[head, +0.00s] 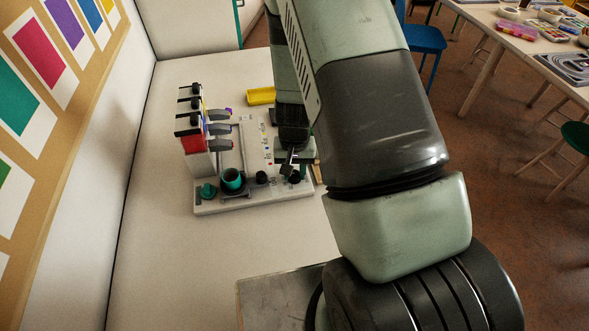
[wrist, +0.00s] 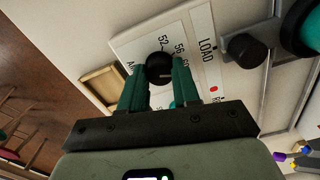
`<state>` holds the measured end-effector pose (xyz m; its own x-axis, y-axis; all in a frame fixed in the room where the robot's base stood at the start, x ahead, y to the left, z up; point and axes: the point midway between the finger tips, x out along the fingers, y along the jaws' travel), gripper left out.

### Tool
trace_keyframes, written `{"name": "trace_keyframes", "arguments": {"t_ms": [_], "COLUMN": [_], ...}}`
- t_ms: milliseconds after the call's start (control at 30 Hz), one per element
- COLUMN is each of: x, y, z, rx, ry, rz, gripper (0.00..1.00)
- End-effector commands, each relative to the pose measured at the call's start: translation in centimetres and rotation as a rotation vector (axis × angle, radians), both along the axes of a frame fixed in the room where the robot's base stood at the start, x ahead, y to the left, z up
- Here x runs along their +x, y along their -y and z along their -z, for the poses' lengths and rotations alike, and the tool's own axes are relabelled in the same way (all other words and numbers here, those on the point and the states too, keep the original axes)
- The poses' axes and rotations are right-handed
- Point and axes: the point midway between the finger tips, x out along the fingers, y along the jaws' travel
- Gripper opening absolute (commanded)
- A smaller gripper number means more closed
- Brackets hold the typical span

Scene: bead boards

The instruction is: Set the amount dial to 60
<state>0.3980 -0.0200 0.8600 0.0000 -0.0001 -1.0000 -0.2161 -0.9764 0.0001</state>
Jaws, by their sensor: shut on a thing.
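The amount dial (wrist: 158,66) is a round black knob on a white plate printed with numbers; I can read 52 and 56 beside it in the wrist view. A light mark shows on the knob, but the number it points to is unclear. My gripper (wrist: 160,76) has its two green fingers on either side of the knob, shut on it. In the head view the dial (head: 294,178) is at the right front of the board, with my gripper (head: 289,163) coming down over it, partly hidden by my arm.
A second black knob (wrist: 244,49), near the LOAD label, sits beside the dial. A yellow tray (head: 261,96) lies beyond. The table front is clear.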

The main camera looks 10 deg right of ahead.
Motion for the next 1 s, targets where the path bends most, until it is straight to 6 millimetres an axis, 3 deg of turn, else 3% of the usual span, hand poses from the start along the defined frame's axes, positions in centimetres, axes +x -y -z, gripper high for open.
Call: {"name": "trace_keyframes", "arguments": {"t_ms": [300,333,500,800,1000], "x": [0.0,0.0,0.0,0.0,0.1], "y": [0.0,0.0,0.0,0.0,-0.1], "z": [0.0,0.0,0.0,-0.3,-3.1], "rx": [0.000,0.000,0.000,0.000,0.001], "ry": [-0.001,-0.001,-0.001,0.001,0.005], "rz": [0.001,0.001,0.001,0.000,0.000], "gripper": [0.01,0.34,0.57,0.57,0.57]}}
